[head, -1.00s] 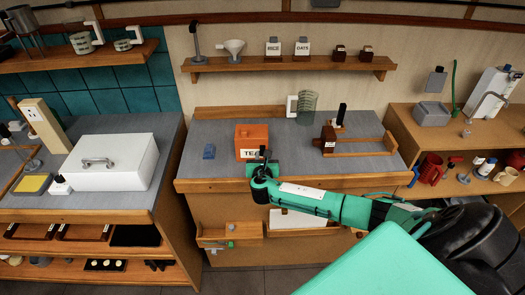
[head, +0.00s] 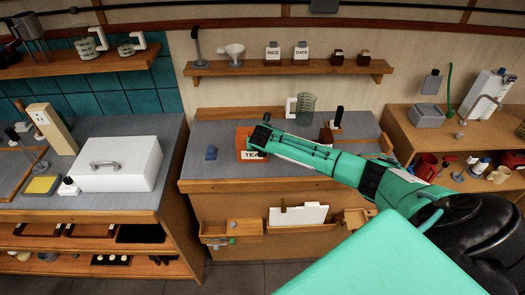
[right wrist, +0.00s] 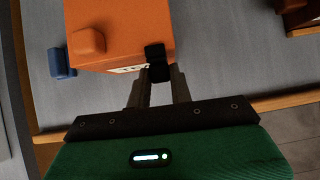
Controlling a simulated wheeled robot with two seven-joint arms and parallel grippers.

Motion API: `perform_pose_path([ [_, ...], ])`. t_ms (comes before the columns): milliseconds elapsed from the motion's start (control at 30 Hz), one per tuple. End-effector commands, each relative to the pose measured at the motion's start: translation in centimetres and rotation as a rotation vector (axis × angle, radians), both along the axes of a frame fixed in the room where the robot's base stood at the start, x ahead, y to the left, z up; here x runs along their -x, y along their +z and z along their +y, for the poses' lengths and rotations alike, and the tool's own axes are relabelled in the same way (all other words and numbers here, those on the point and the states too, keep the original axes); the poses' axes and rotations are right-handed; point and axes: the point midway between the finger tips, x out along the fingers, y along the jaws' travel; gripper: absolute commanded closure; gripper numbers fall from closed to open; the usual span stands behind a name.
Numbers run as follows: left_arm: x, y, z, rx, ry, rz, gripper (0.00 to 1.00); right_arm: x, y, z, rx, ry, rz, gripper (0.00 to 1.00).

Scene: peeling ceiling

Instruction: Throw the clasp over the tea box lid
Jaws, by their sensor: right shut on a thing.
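The orange tea box (head: 243,135) stands on the grey counter, its label partly showing below my right arm. In the right wrist view the orange box (right wrist: 125,25) fills the upper middle, with a rounded orange knob (right wrist: 88,41) on it. My right gripper (right wrist: 157,78) is shut on a small black clasp (right wrist: 155,54) at the box's edge beside the label. Whether the clasp touches the lid I cannot tell. In the head view my right gripper (head: 258,143) is in front of and over the box, hiding much of it. My left gripper is not in view.
A blue block (head: 211,153) lies left of the box and also shows in the wrist view (right wrist: 62,62). A glass jar (head: 306,108) stands behind to the right. A dark brown item (head: 327,137) is farther right. The counter's front strip is clear.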

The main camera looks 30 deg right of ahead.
Motion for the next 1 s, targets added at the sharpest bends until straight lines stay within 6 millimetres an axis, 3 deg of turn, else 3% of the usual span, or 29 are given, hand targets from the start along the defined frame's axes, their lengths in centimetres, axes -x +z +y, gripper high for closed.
perform_pose_path([
  [800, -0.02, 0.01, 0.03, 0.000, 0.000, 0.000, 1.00, -0.49, 0.26, -0.35, -0.068, 0.000, 0.104, 1.00],
  [833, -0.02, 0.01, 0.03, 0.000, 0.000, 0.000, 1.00, -0.49, 0.26, -0.35, -0.068, 0.000, 0.104, 0.77],
  [933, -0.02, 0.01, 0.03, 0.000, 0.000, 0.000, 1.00, -0.50, 0.26, -0.36, -0.068, 0.000, 0.104, 0.57],
  [1000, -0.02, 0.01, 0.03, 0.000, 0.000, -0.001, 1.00, -0.51, 0.28, -0.36, -0.068, 0.000, 0.103, 0.56],
])
